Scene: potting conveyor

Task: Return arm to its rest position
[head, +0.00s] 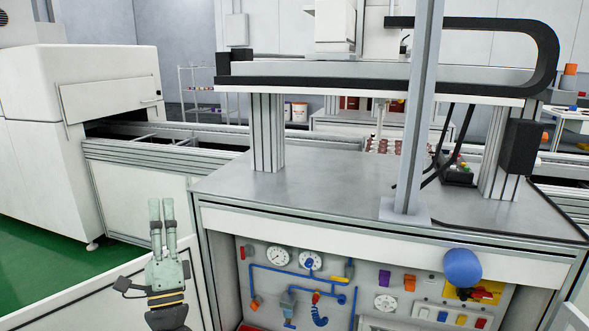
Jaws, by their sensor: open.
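My gripper (162,212) shows at the lower left of the head view, with its two fingers pointing up in the picture. The fingers are slightly apart with nothing between them. It is in front of the conveyor's white side panels and left of the grey workbench (300,190), apart from the bench's corner as far as this view shows. The rest of my arm runs out of the bottom of the picture.
A metal post (420,120) stands on the bench's front. A gantry beam (370,80) spans above it. A blue ball-shaped knob (462,267) sits at the bench front, above a panel with gauges (277,257). A white machine (80,130) is at left. Green floor (50,260) is clear.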

